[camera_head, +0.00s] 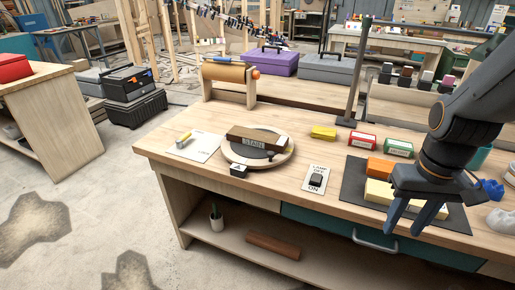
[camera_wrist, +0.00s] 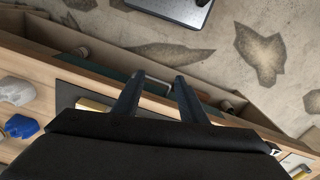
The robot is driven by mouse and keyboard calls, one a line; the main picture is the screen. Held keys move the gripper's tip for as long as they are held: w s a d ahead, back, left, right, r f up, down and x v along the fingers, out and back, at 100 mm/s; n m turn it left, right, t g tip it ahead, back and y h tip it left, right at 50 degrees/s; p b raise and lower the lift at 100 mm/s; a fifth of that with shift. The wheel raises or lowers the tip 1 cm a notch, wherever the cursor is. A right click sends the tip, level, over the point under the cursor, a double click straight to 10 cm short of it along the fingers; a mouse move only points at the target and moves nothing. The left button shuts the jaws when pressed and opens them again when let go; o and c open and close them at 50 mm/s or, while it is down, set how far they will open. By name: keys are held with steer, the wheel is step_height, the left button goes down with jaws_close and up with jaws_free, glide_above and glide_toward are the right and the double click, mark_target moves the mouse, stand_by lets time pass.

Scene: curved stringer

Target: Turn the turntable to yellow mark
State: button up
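The round turntable (camera_head: 268,163) sits on the left part of the workbench, with a pale rim and a dark disc. I cannot make out a yellow mark on the turntable. My gripper (camera_head: 410,214) is open and empty, well right of the turntable, pointing down near the bench's front edge. In the wrist view its two fingers (camera_wrist: 157,98) are apart with nothing between them. The turntable is not visible there.
Orange (camera_head: 380,167) and pale yellow (camera_head: 380,191) blocks lie on a dark mat by my gripper. A lamp switch (camera_head: 315,179) lies between mat and turntable. A dark post (camera_head: 354,75) rises there.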

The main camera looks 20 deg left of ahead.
steer(key=w+a+r+n+p, duration=0.1)
steer(key=w+a+r+n, duration=0.1)
steer(key=w+a+n, duration=0.45)
step_height(320, 180, up, 2)
steer(key=n+p, duration=0.4)
steer(key=n, duration=0.7)
glide_above(271, 152)
steer(key=shift+s+d, duration=0.15)
steer(key=shift+d, duration=0.3)
steer(key=shift+a+f+n, duration=0.15)
steer(key=shift+a+n, duration=0.1)
steer(key=shift+a, duration=0.1)
steer(key=shift+f, duration=0.3)
steer(key=shift+f+p, duration=0.85)
steer(key=shift+f, duration=2.6)
jaws_close()
